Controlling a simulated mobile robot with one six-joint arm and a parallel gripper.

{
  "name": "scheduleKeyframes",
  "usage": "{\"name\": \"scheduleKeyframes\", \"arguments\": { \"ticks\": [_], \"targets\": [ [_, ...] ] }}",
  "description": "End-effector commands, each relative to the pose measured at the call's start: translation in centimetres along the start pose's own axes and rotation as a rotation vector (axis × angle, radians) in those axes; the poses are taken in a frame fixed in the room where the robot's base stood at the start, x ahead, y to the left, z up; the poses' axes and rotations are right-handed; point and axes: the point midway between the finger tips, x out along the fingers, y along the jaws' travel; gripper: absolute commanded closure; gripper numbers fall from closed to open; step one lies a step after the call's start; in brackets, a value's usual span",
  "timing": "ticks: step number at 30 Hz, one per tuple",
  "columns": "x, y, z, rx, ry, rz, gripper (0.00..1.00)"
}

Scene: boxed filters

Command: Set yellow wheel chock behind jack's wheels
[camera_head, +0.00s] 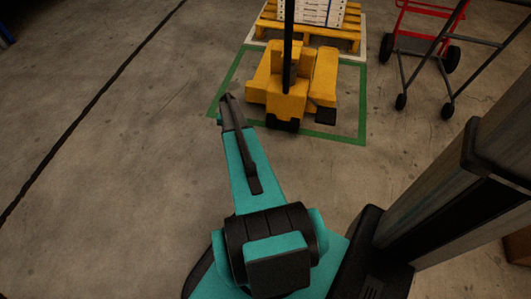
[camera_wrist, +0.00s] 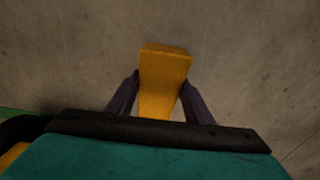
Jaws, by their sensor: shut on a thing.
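In the wrist view, my gripper (camera_wrist: 161,80) is shut on the yellow wheel chock (camera_wrist: 164,64). The chock sticks out past the fingertips, with bare concrete floor behind it. In the head view, the yellow pallet jack (camera_head: 268,88) stands inside a green floor outline, with its dark handle upright. A black wheel (camera_head: 282,124) shows low at its near end; a dark part (camera_head: 326,116) sits to its right. My gripper in the head view (camera_head: 226,98) is left of the jack, near the green line. The chock cannot be made out there, and its height above the floor is unclear.
A wooden pallet (camera_head: 268,24) with white boxes (camera_head: 318,10) stands behind the jack. A red hand truck (camera_head: 418,42) and a dark metal frame on wheels (camera_head: 447,110) stand at right. Floor at left is clear, crossed by a black line (camera_head: 97,97).

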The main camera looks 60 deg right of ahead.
Motion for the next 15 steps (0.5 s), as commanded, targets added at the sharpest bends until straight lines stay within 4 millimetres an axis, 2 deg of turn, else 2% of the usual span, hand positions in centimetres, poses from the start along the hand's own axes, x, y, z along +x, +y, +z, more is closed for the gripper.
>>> {"name": "scheduleKeyframes", "arguments": {
  "ticks": [3,15],
  "targets": [
    [0.83,0.43,-0.16,0.007,0.001,0.0,0.89],
    [0.8,0.68,-0.14,0.007,0.001,0.0,0.89]
  ]
}}
